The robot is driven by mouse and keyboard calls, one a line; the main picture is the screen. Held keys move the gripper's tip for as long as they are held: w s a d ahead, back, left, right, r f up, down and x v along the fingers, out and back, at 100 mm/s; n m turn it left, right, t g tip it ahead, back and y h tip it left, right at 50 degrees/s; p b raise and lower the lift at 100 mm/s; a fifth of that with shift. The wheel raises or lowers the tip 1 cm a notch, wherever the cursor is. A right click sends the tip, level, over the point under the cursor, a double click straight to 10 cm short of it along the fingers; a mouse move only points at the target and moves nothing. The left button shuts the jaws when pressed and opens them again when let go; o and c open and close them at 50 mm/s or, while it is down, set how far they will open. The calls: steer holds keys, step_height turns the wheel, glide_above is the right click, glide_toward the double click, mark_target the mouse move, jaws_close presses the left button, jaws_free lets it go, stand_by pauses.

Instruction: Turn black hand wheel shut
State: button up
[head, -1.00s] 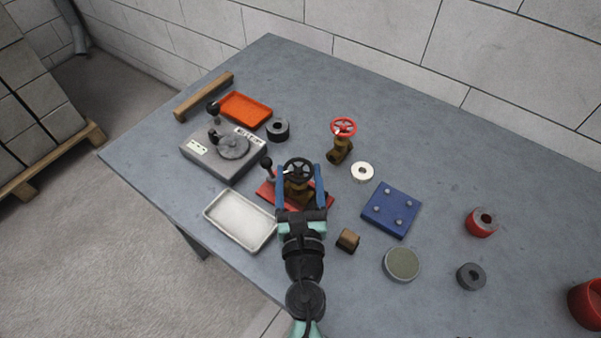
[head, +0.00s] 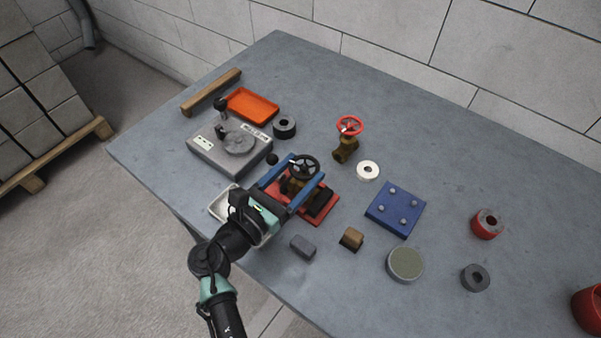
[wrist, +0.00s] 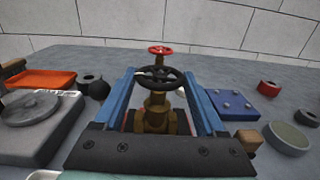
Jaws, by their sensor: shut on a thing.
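The black hand wheel (head: 305,166) tops a brass valve (head: 291,187) fixed on a red base plate (head: 318,217). In the wrist view the wheel (wrist: 172,73) lies flat between my two blue fingers, with the brass valve body (wrist: 157,116) below it. My gripper (head: 307,166) reaches in from the lower left and is shut on the wheel's rim, one finger on each side. It also shows in the wrist view (wrist: 158,72). My gripper's body hides part of the base plate. The frames do not show how far the valve is closed.
A second valve with a red wheel (head: 350,126) stands behind. A grey fixture (head: 205,156), a white tray (head: 222,205), a grey block (head: 303,247), a wooden block (head: 352,238) and a blue plate (head: 380,219) surround the valve.

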steer(key=shift+w+a+m+g+h+b, duration=0.15)
steer(key=shift+m+g+h+b, duration=0.25)
steer(key=shift+m+g+h, duration=0.6)
steer(key=o, duration=1.3)
